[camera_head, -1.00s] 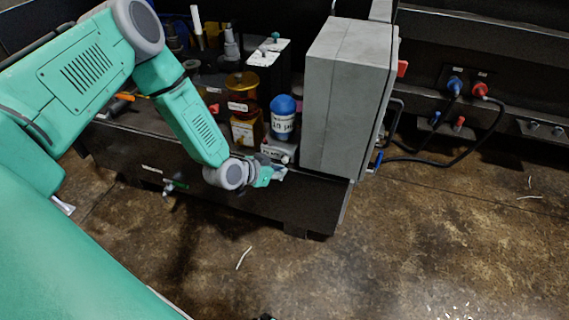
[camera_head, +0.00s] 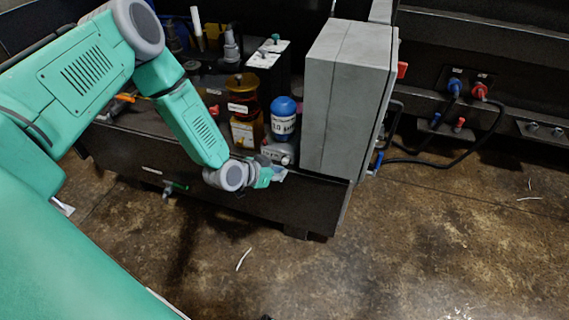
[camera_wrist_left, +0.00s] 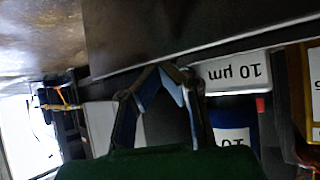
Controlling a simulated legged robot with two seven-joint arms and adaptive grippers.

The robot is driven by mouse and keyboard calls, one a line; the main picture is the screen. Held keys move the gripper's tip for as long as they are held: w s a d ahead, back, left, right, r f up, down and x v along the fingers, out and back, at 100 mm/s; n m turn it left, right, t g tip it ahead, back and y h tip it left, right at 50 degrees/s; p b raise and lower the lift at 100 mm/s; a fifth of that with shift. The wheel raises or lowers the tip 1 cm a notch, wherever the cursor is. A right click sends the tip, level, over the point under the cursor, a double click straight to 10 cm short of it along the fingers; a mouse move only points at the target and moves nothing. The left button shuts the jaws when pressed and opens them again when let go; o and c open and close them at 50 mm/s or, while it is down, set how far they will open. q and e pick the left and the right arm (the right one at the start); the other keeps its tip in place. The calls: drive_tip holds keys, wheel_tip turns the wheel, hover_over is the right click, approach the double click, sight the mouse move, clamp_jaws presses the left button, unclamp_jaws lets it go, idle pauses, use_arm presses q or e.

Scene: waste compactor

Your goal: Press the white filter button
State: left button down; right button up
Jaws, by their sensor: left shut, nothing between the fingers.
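The filter with a blue cap and a white label (camera_head: 283,127) stands beside the grey cabinet in the head view. Below it is a pale base with a label and a small white round button (camera_head: 286,160) on its front. My left gripper (camera_head: 280,175) is just below and in front of the base. Its fingertips (camera_wrist_left: 163,76) are together and empty; I cannot tell whether they touch the base. My right gripper is not in view.
The tall grey cabinet (camera_head: 345,100) stands close on the right of the gripper. An amber filter (camera_head: 243,95) is left of the blue one. A dark bench front (camera_head: 280,205) lies below. Hoses (camera_head: 440,155) run on the right; the brown floor (camera_head: 400,260) in front is mostly open.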

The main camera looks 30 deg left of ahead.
use_arm(q)
drive_tip(key=shift+w, duration=0.15)
drive_tip(key=shift+w+r, duration=0.15)
drive_tip(key=shift+w, duration=0.1)
drive_tip(key=shift+w+a, duration=0.15)
drive_tip(key=shift+w, duration=0.3)
idle(1.1)
drive_tip(key=shift+s, duration=0.6)
drive_tip(key=shift+s+d+p, duration=0.2)
drive_tip(key=shift+s+p, duration=0.05)
drive_tip(key=shift+p, duration=0.05)
drive_tip(key=s+p, duration=0.1)
drive_tip(key=s, duration=0.1)
drive_tip(key=s+d+p, duration=0.1)
drive_tip(key=s, duration=0.2)
drive_tip(key=shift+d, duration=0.1)
